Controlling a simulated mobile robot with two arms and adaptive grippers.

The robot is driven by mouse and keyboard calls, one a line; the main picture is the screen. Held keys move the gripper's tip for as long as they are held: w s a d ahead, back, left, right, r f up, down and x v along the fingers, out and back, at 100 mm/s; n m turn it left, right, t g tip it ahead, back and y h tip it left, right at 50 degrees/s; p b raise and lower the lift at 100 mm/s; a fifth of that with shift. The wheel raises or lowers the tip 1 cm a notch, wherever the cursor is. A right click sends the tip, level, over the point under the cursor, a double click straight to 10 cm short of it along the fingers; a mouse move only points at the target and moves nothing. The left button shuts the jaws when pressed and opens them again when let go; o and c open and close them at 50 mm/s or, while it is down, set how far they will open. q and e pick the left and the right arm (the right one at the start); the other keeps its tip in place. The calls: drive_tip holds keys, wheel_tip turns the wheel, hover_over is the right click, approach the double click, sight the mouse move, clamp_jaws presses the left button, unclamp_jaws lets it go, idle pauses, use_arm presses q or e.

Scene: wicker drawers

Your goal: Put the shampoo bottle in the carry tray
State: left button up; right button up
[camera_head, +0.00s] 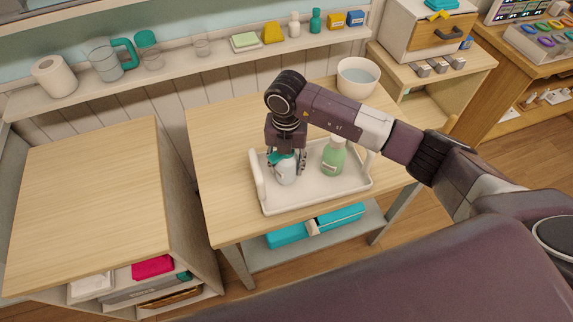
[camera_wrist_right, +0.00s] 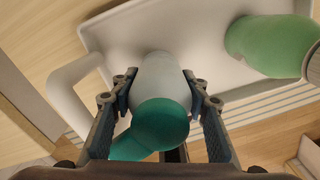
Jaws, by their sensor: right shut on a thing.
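A white bottle with a teal pump top (camera_head: 286,174) is upright in the left half of the white carry tray (camera_head: 311,191). It also shows in the right wrist view (camera_wrist_right: 162,80), between my fingers. My right gripper (camera_head: 287,166) is shut on this bottle from above. In the right wrist view the gripper (camera_wrist_right: 162,88) has one finger on each side of it. Whether the bottle's base touches the tray floor I cannot tell. A green bottle (camera_head: 333,158) stands in the tray to the right of the held bottle. My left gripper is not in view.
The tray sits on a wooden table (camera_head: 222,150), with a white bowl (camera_head: 357,77) at the back right. A wall shelf (camera_head: 185,62) with several small items runs behind. A teal box (camera_head: 318,225) is on the lower shelf. The wooden cabinet top (camera_head: 88,195) at left is clear.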

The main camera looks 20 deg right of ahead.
drive_tip(key=shift+f, duration=0.55)
drive_tip(key=shift+f, duration=0.1)
drive_tip(key=o, duration=0.9)
drive_tip(key=shift+f, duration=0.1)
drive_tip(key=o, duration=0.5)
drive_tip(key=shift+c, duration=0.2)
